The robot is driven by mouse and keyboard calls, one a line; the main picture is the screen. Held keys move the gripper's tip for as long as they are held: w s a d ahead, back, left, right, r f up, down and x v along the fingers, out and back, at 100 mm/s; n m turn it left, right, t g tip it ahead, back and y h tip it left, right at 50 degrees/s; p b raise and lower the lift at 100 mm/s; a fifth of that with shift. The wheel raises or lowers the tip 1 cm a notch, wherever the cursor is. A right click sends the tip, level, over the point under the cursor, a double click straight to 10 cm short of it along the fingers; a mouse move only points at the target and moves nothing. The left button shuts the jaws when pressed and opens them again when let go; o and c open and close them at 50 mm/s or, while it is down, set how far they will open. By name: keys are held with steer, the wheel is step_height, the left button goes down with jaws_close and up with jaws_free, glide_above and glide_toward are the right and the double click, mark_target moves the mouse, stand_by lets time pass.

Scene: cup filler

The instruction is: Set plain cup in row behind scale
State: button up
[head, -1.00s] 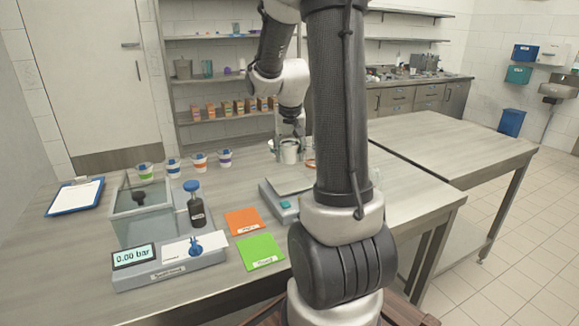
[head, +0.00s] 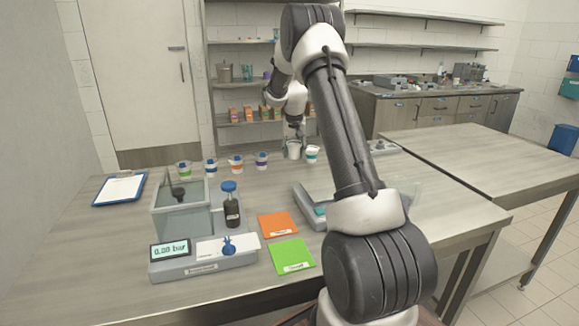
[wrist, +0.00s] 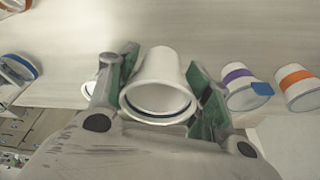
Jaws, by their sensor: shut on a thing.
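The plain white cup (head: 293,151) is in my gripper (head: 294,133), at the back of the table behind the scale (head: 312,190). In the wrist view my gripper (wrist: 160,95) has its fingers on both sides of the plain cup (wrist: 163,75). I cannot tell whether the cup touches the table. My arm hides part of the scale.
A pressure filler (head: 200,262) with a display and a glass chamber stands at the front left. A dark bottle (head: 231,208), an orange card (head: 278,225) and a green card (head: 291,256) are beside it. A clipboard (head: 120,188) lies far left. Shelves stand behind the table.

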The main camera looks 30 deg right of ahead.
steer(key=w, duration=0.1)
steer(key=w+r, duration=0.1)
steer(key=w, duration=0.1)
steer(key=w+d, duration=0.1)
steer(key=shift+w+r, duration=0.15)
steer(key=shift+w, duration=0.1)
steer(key=r, duration=0.1)
steer(key=w, duration=0.1)
steer(key=r, duration=0.1)
steer(key=shift+w+d+r, duration=0.25)
steer(key=shift+w+r, duration=0.05)
steer(key=shift+w, duration=0.05)
glide_toward(289, 163)
steer(key=shift+w+d+f, duration=0.25)
steer(key=shift+w+d, duration=0.15)
steer(key=shift+w, duration=0.05)
steer(key=shift+f, duration=2.6)
steer(key=shift+f, duration=0.15)
steer(key=o, duration=0.7)
